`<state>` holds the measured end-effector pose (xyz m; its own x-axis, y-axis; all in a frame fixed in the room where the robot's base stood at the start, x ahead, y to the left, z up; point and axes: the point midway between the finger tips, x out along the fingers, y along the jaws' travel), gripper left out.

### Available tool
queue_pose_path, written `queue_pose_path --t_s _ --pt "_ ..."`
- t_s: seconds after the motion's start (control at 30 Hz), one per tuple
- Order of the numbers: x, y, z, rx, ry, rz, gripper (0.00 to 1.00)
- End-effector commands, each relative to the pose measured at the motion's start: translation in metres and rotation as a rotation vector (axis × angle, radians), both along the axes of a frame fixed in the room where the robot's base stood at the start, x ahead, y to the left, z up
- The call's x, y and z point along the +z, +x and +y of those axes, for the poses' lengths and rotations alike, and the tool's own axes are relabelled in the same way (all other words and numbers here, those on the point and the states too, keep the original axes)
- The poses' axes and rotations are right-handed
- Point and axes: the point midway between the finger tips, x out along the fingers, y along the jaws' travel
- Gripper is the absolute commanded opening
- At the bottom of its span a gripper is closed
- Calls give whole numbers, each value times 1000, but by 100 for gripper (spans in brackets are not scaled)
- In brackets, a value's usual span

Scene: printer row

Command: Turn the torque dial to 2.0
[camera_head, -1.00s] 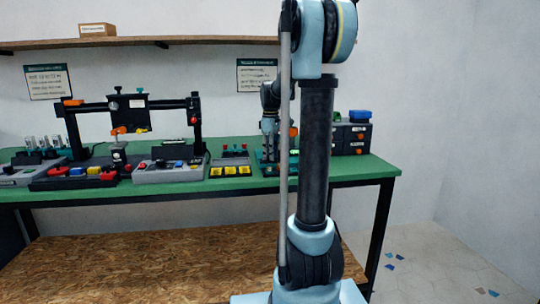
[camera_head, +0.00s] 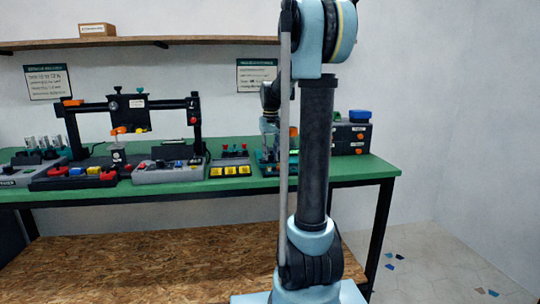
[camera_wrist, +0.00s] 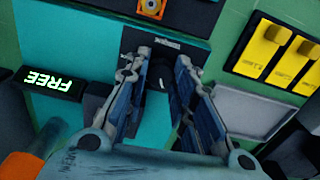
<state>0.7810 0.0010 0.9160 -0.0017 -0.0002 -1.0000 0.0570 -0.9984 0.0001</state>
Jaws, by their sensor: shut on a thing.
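The torque dial (camera_wrist: 158,78) is a dark round knob on a black panel (camera_wrist: 125,45) with a small label above it, too small to read. In the wrist view my gripper (camera_wrist: 160,70) has its two ridged fingers on either side of the dial, shut on it. The fingers hide much of the knob, and its pointer and scale cannot be read. A small display (camera_wrist: 53,84) left of the dial glows green with the word FREE, upside down. In the head view my own arm hides the dial and the fingertips.
Yellow switches (camera_wrist: 262,48) and a grey plate (camera_wrist: 255,112) lie right of my fingers. An orange part (camera_wrist: 151,7) sits above the dial panel. On the green bench (camera_head: 225,186) stand grey control boxes (camera_head: 168,171), a black gantry (camera_head: 130,103) and a dark drawer unit (camera_head: 350,137).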

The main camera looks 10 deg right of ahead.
Motion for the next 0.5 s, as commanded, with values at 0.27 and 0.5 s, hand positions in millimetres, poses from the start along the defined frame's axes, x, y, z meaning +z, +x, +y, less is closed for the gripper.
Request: queue_pose_path --t_s 0.27,0.5 --pt "1 2 0 -260 1 -4 0" --pt "1 3 0 -488 0 -5 0"
